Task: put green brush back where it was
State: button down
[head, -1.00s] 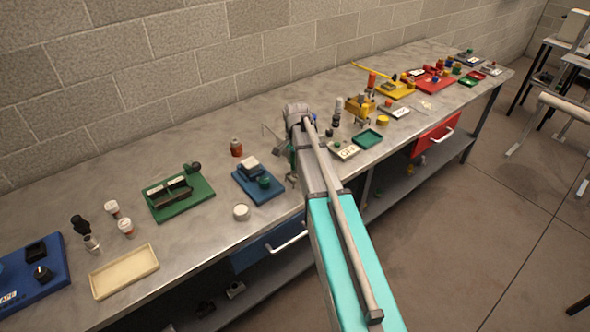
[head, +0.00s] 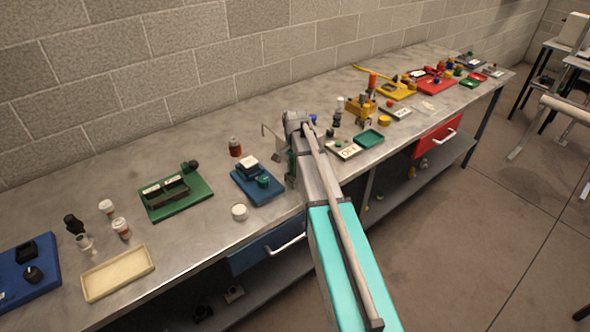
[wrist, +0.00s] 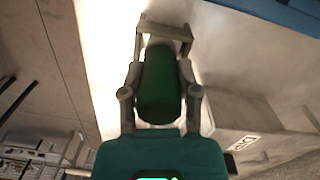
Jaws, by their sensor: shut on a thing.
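My gripper (wrist: 164,45) is shut on a green, rounded, elongated thing, which I take to be the green brush (wrist: 160,85); it fills the space between the fingers in the wrist view. In the head view the gripper (head: 291,167) is mostly hidden by my own arm, above the bench between the blue tray and the grey labelled tray, and the brush cannot be made out clearly. Whether the brush touches anything below is not clear.
The long bench holds a blue tray (head: 244,195) with a green-topped item, a white round jar (head: 239,212), a green tray (head: 154,213), a grey labelled tray (head: 335,152), a small green tray (head: 368,139) and an orange-brown bottle (head: 235,147). Bare bench lies behind the arm.

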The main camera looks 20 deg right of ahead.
jog(key=shift+f, duration=0.2)
jog(key=shift+c, duration=1.7)
grip_release()
jog(key=shift+r, duration=0.1)
jog(key=shift+r, duration=0.15)
jog(key=r+p, duration=1.2)
jog(key=shift+w+d, duration=0.2)
jog(key=s+a+n, duration=0.5)
jog(key=s+a, duration=0.1)
jog(key=s, duration=0.4)
jog(key=s+a+n, duration=0.6)
jog(key=s, duration=0.5)
jog(key=shift+a+n, duration=0.25)
jog(key=shift+n, duration=0.05)
